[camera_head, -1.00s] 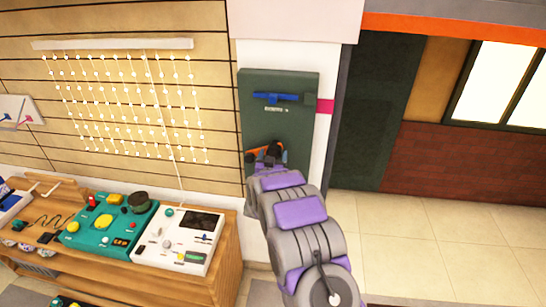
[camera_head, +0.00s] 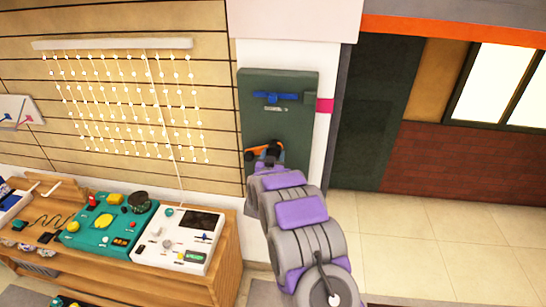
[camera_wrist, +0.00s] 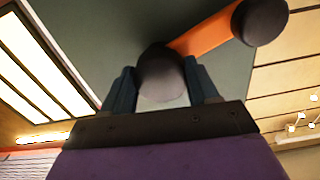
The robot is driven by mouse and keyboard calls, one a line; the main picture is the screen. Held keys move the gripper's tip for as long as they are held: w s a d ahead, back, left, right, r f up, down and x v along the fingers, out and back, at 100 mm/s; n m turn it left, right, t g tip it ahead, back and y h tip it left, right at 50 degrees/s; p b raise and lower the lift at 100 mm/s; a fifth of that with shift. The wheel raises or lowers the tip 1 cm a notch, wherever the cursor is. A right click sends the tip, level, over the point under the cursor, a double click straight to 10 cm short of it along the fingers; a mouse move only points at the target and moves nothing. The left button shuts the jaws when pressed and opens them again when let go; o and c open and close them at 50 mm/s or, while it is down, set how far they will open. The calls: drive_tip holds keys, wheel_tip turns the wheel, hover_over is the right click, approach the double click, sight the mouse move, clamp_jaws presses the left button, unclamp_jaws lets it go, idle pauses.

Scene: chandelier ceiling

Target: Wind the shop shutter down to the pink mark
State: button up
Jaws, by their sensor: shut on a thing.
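The shop shutter (camera_head: 455,28) shows at the top right of the head view as a grey sheet with an orange lower edge. The pink mark (camera_head: 325,106) is on the white post, well below that edge. A crank (camera_head: 263,150) with an orange arm and dark round ends is on the dark green panel (camera_head: 290,125). In the wrist view, my gripper (camera_wrist: 163,88) is shut on one dark round end (camera_wrist: 163,72) of the crank. The orange arm (camera_wrist: 205,33) runs up right to the other dark end (camera_wrist: 260,22). My arm partly hides the panel's bottom.
A blue lever (camera_head: 278,97) sits on the panel above the crank. A wooden bench (camera_head: 170,285) with a teal box (camera_head: 108,225) and a white box (camera_head: 180,240) stands at the left. Beaded strings (camera_head: 125,105) hang on the wall. The tiled floor (camera_head: 440,235) at the right is clear.

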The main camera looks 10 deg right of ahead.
drive_tip(key=shift+r, duration=0.1)
drive_tip(key=o, duration=1.2)
drive_tip(key=shift+c, duration=0.2)
drive_tip(key=o, duration=0.4)
drive_tip(key=shift+w+a, duration=0.1)
drive_tip(key=shift+w, duration=0.1)
drive_tip(key=shift+c, duration=0.2)
drive_tip(key=shift+s, duration=0.15)
drive_tip(key=p+v, duration=0.1)
drive_tip(key=v, duration=1.6)
drive_tip(key=shift+a, duration=0.15)
